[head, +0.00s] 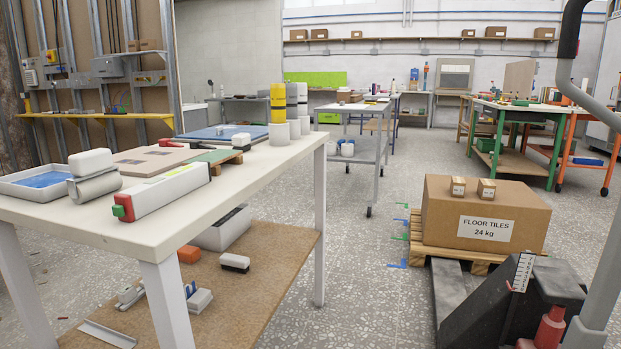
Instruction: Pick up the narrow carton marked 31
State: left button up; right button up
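I cannot read the number 31 on anything in the head view. Two small brown cartons, one at left (458,187) and one at right (486,190), stand side by side with a gap on top of a large brown box (440,215) labelled "FLOOR TILES 24 kg". Each small carton has a pale label whose print is too small to read. Neither of my grippers shows in this view.
The large box rests on a wooden pallet (480,262) with a pallet jack (510,300) in front. A white workbench (250,165) stands at left with a long white box (165,190) and tools. Speckled floor (365,275) is clear between bench and pallet.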

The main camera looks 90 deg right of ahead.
aim_at(458, 185)
jog(key=i+z, duration=0.1)
jog(key=z, duration=0.25)
jog(key=i+z, duration=0.1)
jog(key=z, duration=0.25)
jog(key=j+z, duration=0.1)
jog(key=z, duration=0.25)
jog(key=i, duration=0.05)
